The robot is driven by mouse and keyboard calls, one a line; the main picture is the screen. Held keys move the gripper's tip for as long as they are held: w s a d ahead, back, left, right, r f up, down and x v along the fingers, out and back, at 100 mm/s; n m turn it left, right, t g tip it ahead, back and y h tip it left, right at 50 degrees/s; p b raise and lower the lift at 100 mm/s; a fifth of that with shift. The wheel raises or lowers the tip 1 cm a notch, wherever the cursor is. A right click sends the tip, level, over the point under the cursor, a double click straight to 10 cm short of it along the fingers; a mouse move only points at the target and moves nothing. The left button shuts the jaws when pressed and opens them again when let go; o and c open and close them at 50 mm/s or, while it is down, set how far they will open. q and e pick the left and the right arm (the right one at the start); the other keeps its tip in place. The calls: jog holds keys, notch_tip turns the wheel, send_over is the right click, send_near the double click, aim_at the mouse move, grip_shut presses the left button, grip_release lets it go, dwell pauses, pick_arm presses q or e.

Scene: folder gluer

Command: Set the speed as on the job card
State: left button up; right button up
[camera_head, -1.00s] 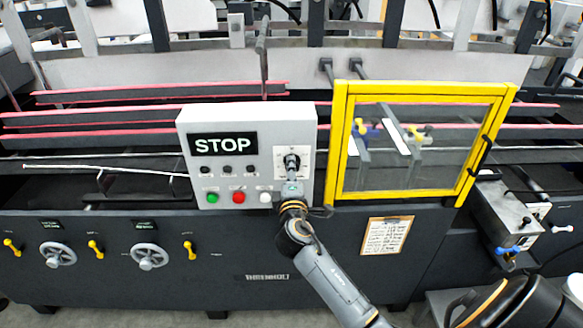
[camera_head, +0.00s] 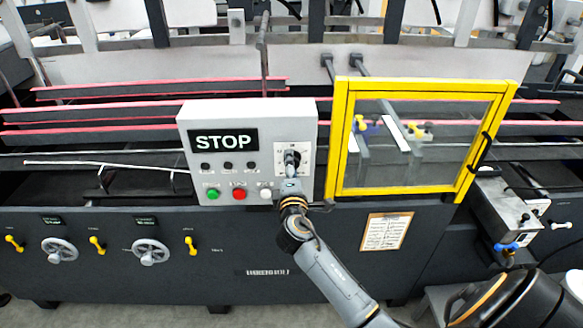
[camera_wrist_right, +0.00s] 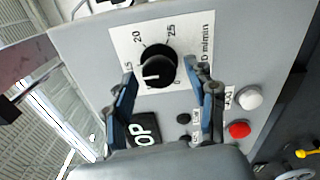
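The grey control panel (camera_head: 263,122) carries a black speed knob (camera_head: 292,158) on a white dial plate at its right side. In the right wrist view the knob (camera_wrist_right: 158,66) shows a white mark pointing left, near the low-left part of the scale; its exact value is unclear. My right gripper (camera_wrist_right: 168,88) is open, its two fingers on either side of the knob's near side, with gaps to it. In the head view my right gripper (camera_head: 291,184) partly covers the dial. The job card (camera_head: 386,231) hangs on the machine front; its writing is unreadable. My left gripper is out of view.
Below the STOP display (camera_head: 223,140) are green (camera_head: 214,193), red (camera_head: 239,194) and white (camera_head: 265,194) buttons, the white one close to my right gripper. A yellow-framed guard door (camera_head: 338,140) stands right of the panel. Handwheels and yellow levers line the lower left front.

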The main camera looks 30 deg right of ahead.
jog(key=shift+s, duration=0.1)
jog(key=v, duration=1.2)
jog(key=shift+f, duration=0.15)
jog(key=s+a+f+m+g+y+b, duration=0.1)
jog(key=s+a+f+g+y, duration=0.1)
jog(key=f, duration=1.1)
jog(key=s+a+f+g+y+b, duration=0.2)
jog(key=s+f, duration=0.1)
jog(key=f, duration=1.1)
jog(key=s+a+f+m+g+y+b, duration=0.1)
jog(key=s+a+f+g+y, duration=0.15)
jog(key=f, duration=1.05)
jog(key=s+a+f+m+g+y+b, duration=0.25)
jog(key=s+f+m+g, duration=0.2)
jog(key=s+f, duration=1.35)
jog(key=s+f+m+g+b, duration=0.1)
jog(key=s+f, duration=0.3)
jog(key=s, duration=0.4)
jog(key=s+d+f+m+g+b, duration=0.1)
jog(key=s+f+m+g, duration=0.1)
jog(key=s, duration=0.6)
notch_tip(320, 180, down, 3)
jog(key=shift+s+d+r+m, duration=0.25)
jog(key=shift+d+m, duration=0.1)
jog(key=shift+m, duration=0.3)
